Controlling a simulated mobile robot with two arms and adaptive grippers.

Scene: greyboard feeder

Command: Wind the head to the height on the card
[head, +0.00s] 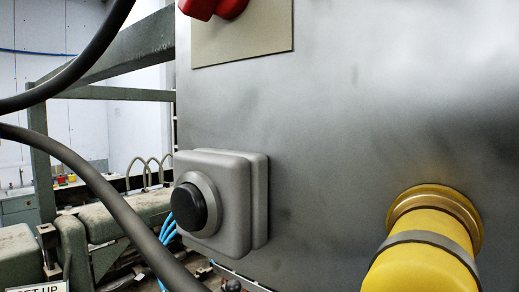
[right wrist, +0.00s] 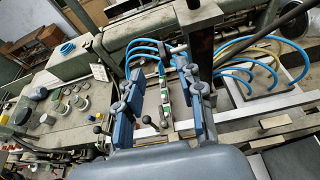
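My right gripper (right wrist: 157,108) shows in the right wrist view. Its two blue fingers stand wide apart with nothing gripped. A black round knob (head: 188,208) on a grey box (head: 235,190) is close in the head view. My left gripper is not in view.
A grey panel (head: 350,120) fills much of the head view, with a yellow cylinder (head: 425,255) at lower right and a red knob (head: 215,6) above. Black hoses (head: 70,75) cross at left. The right wrist view shows a button console (right wrist: 60,110) and blue hoses (right wrist: 245,62).

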